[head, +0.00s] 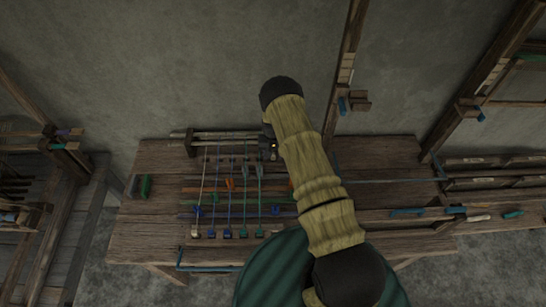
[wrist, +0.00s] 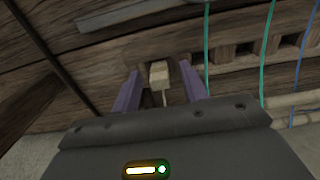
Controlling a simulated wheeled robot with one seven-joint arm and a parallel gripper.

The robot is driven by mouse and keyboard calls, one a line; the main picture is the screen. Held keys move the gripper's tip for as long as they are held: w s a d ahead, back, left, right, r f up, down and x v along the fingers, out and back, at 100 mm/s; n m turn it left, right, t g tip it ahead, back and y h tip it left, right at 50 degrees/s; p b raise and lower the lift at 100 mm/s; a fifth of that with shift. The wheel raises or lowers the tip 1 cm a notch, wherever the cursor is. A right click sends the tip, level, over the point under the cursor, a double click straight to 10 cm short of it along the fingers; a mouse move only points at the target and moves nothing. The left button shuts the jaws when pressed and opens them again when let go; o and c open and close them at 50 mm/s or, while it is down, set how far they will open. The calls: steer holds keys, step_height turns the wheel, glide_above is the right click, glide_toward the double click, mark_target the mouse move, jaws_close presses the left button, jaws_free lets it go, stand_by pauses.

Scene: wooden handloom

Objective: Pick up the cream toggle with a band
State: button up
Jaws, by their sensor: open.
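In the wrist view, a small cream toggle (wrist: 159,72) with a thin pale cord hanging from it shows between the two purple fingers of my gripper (wrist: 159,80). The fingers are apart, with a gap visible on each side of the toggle. I cannot make out a band on it, nor how far it is from the fingertips in depth. In the head view, my gripper (head: 270,149) is over the back of the wooden table, largely covered by my arm. This toggle cannot be picked out there.
Green cords (wrist: 206,50) and a blue cord run right of my gripper in the wrist view. In the head view, several cords with coloured toggles cross the table (head: 150,225) left of my arm, including another cream one (head: 196,233). A green block (head: 145,185) lies at the left.

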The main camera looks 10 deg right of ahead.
steer(key=shift+c, duration=0.2)
jaws_close()
stand_by(0.3)
step_height(320, 180, up, 10)
steer(key=b, duration=0.4)
stand_by(0.6)
